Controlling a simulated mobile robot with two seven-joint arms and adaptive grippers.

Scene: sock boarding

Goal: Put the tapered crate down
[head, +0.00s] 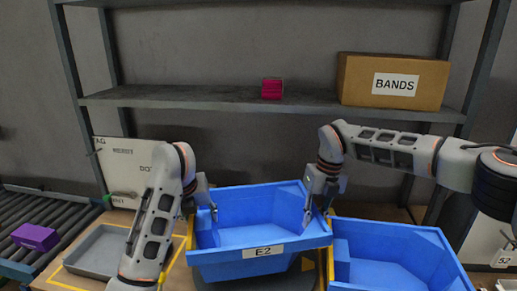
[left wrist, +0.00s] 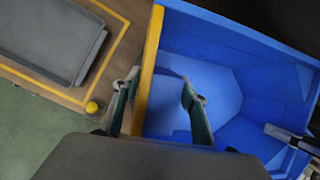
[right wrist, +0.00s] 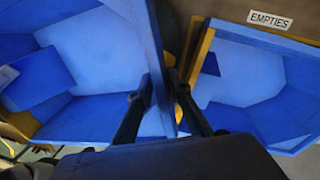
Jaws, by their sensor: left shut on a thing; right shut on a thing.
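The tapered crate (head: 285,255) is a blue open bin with an E2 label on its front. It is in the middle of the head view and looks empty. My left gripper (head: 204,207) is shut on its left wall; in the left wrist view (left wrist: 158,102) one finger is outside the wall and one inside. My right gripper (head: 322,205) is shut on its right wall, which also shows between the fingers in the right wrist view (right wrist: 155,70). I cannot tell whether the crate's underside touches the dark round surface (head: 215,281) below.
A second blue crate (head: 440,245) stands close on the right. An EMPTIES label (right wrist: 270,20) shows near it. A grey tray (head: 75,262) lies on the left inside yellow lines. A purple block (head: 35,236) sits on a roller conveyor (head: 18,207). Behind, a shelf (head: 200,97) holds a BANDS box (head: 360,90) and a magenta item (head: 272,89).

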